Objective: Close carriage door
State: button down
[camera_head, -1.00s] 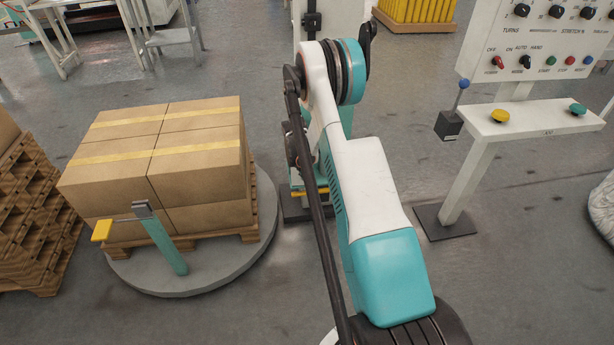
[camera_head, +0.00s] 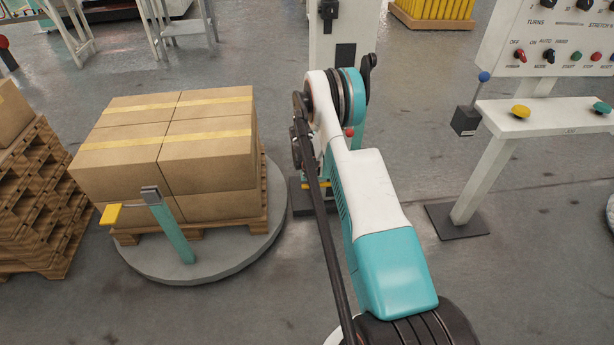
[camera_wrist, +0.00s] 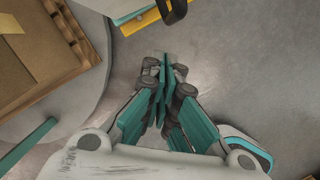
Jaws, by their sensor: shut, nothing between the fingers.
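The wrapping machine's white mast (camera_head: 345,30) stands behind my arm in the head view, with a black fitting near its top. The carriage is mostly hidden there by my arm; a low yellow bar (camera_head: 316,185) shows beside it. In the wrist view, a teal and yellow machine part (camera_wrist: 136,18) with a black loop (camera_wrist: 174,10) is at the top edge. It may belong to the carriage; I cannot tell whether its door is open. My gripper (camera_wrist: 165,66) is shut and empty over bare floor, below and apart from this part in the picture.
Boxes (camera_head: 165,150) stand on a pallet on the round turntable (camera_head: 200,268), left of my arm. A teal post (camera_head: 172,232) with a clamp rises at its front. A control stand (camera_head: 545,118) is at right. Grey floor between is clear.

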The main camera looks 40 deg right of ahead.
jog(key=shift+w+d+b, duration=0.15)
jog(key=shift+w+d, duration=0.05)
jog(key=shift+d, duration=0.35)
jog(key=shift+w+d+b, duration=0.15)
jog(key=shift+d, duration=0.4)
jog(key=shift+d, duration=0.1)
jog(key=shift+w+d+r, duration=0.1)
jog(key=shift+w+d, duration=0.15)
jog(key=shift+d, duration=0.65)
